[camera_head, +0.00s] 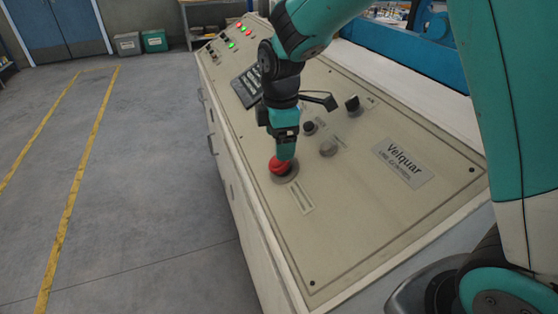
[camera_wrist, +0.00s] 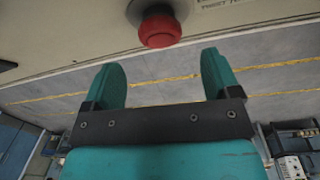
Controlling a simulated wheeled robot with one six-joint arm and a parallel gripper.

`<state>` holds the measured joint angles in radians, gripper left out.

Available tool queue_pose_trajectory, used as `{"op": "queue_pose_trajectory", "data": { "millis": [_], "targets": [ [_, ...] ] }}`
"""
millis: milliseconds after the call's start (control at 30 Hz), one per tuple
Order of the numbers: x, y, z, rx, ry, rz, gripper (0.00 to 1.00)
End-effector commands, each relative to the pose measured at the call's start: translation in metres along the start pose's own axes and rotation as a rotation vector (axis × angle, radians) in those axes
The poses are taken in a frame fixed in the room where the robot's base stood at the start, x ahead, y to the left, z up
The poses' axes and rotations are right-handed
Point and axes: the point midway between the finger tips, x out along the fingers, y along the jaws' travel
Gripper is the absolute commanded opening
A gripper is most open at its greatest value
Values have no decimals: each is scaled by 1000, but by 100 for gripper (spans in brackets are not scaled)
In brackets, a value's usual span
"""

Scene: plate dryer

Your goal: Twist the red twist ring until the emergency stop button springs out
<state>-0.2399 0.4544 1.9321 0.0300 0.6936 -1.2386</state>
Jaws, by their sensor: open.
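The red emergency stop button with its twist ring (camera_head: 280,166) sits on a round grey base (camera_head: 291,176) near the panel's left edge. It also shows in the wrist view (camera_wrist: 159,27) at the top centre, ahead of the fingertips. My gripper (camera_head: 284,152) is right at the button in the head view, and its fingers hide part of the red top. In the wrist view my gripper (camera_wrist: 158,72) has two teal fingers spread apart, with nothing between them. Whether a finger touches the button cannot be told.
A Velquar nameplate (camera_head: 403,163) is at right. Open floor with yellow lines (camera_head: 80,175) lies left.

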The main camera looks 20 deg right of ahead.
Motion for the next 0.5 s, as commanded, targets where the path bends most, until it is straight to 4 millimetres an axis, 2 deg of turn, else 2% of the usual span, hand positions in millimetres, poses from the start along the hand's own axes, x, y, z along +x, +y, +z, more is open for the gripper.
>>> {"op": "queue_pose_trajectory", "data": {
  "millis": [33,200,333,500],
  "targets": [
    [13,-1,1,0,-2,-7,83],
    [44,-1,0,1,-1,-4,83],
    [60,0,0,1,0,-2,83],
    [69,0,0,1,0,0,83]
  ]
}}
